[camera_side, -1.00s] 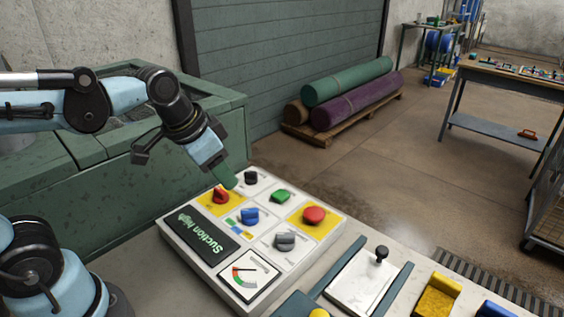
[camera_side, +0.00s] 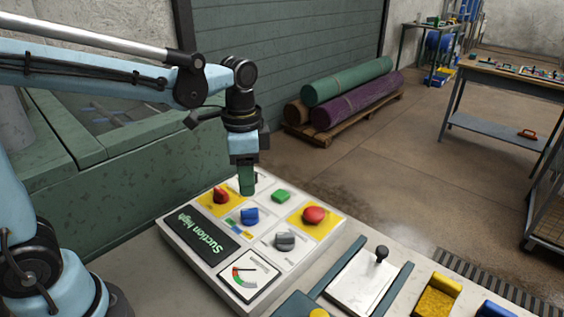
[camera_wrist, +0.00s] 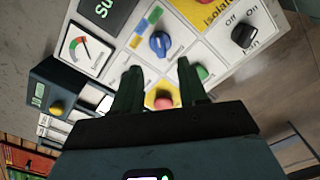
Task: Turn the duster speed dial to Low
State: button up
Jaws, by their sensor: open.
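The white control panel (camera_side: 183,258) carries several dials and buttons; I cannot tell which dial is the duster speed dial, as its label is not readable. A blue dial (camera_side: 250,215) with coloured stickers beside it and a grey dial (camera_side: 285,241) sit near the panel's middle. The blue dial (camera_wrist: 160,43) also shows in the wrist view, beyond my fingertips. My gripper (camera_side: 247,190) points down above the panel's far side, behind the blue dial. In the wrist view my gripper (camera_wrist: 158,67) is open with nothing held. The grey dial is not clearly visible there.
A red knob (camera_side: 221,195), a green button (camera_side: 281,196) and a red button (camera_side: 313,214) surround the dials. A black Off/On knob (camera_wrist: 243,35) shows in the wrist view. The display (camera_side: 204,236) reads "Suction high". A gauge (camera_side: 248,275) is at the front.

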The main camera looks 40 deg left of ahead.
aim_at(249, 210)
notch_tip(249, 210, down, 7)
jog(key=shift+f, duration=0.2)
dwell(0.3)
grip_shut()
